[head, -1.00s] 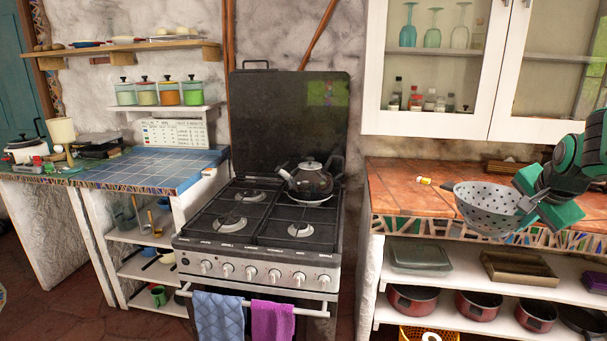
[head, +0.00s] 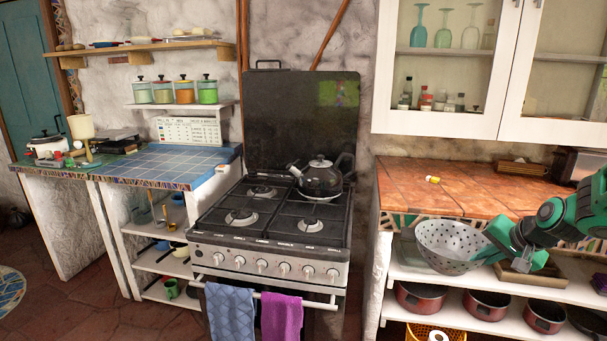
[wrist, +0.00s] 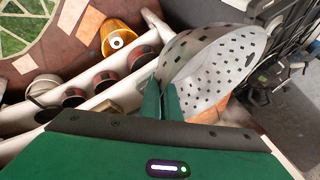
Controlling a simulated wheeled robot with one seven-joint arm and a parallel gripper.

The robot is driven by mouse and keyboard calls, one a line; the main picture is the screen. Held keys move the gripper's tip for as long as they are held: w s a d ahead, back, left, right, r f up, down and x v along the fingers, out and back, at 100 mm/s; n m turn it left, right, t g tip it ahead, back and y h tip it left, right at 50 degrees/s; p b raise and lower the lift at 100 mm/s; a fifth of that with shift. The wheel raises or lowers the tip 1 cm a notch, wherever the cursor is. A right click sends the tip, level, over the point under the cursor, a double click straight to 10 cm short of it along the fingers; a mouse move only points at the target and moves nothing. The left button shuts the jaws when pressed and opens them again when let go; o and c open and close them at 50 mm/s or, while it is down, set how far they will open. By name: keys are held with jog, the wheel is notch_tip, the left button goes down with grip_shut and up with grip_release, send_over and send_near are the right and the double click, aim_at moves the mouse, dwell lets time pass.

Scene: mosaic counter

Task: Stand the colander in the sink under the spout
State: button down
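The colander (head: 446,246) is a grey metal bowl with dark holes. My gripper (head: 492,250) is shut on its right side and holds it in the air in front of the right-hand counter's edge. In the wrist view the colander (wrist: 212,62) fills the upper right, and the green fingers (wrist: 162,100) meet at its wall. The colander looks empty from the head. No sink and no spout show in either view.
The stove (head: 275,225) with a kettle (head: 321,177) stands left of the colander. The tiled counter (head: 480,186) lies behind it, with shelves of red pots (head: 487,305) below. A blue-tiled counter (head: 165,165) is further left. Open floor (head: 110,310) shows at the lower left.

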jog(key=w+a+f+n+g+y, duration=0.1)
jog(key=a+f+n+g+y, duration=0.3)
jog(key=a+f+n, duration=0.7)
jog(key=a+f+y, duration=0.1)
jog(key=a+f, duration=0.6)
jog(key=f, duration=0.1)
jog(key=shift+w+a+f+y, duration=0.3)
jog(key=shift+w+f, duration=0.05)
jog(key=shift+d, duration=0.15)
